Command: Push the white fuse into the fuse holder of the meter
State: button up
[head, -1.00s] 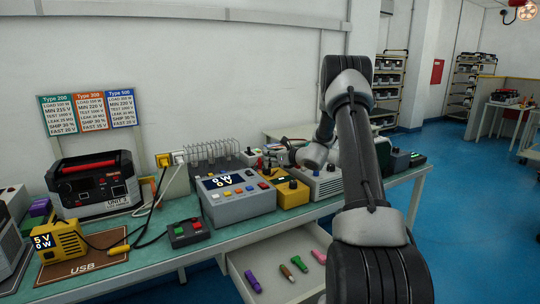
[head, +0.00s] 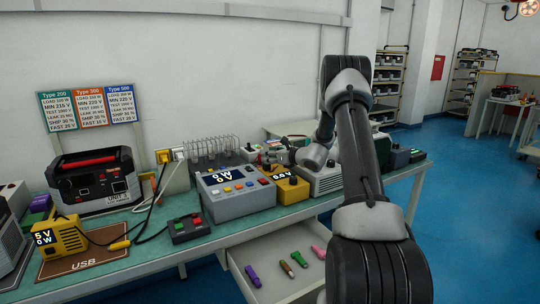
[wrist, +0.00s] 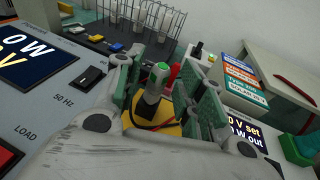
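The meter (head: 236,189) is a grey box with a dark display and several coloured buttons, mid-bench in the head view. Its face and display (wrist: 32,50) fill the left of the wrist view. My gripper (head: 284,156) is above the back of the bench, behind the yellow box. In the wrist view its fingers (wrist: 160,82) look spread, with a dark grey post with a green top (wrist: 160,68) between them. A gap shows on both sides of the post. I cannot make out the white fuse or tell which part is the fuse holder.
A yellow box (head: 291,192) stands right of the meter, then a pale vented box (head: 322,180). A wire rack (head: 209,147) stands behind. An open drawer (head: 274,282) below holds several coloured pieces. A red-and-green button box (head: 189,228) sits in front.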

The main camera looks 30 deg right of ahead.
jog(key=v, duration=1.2)
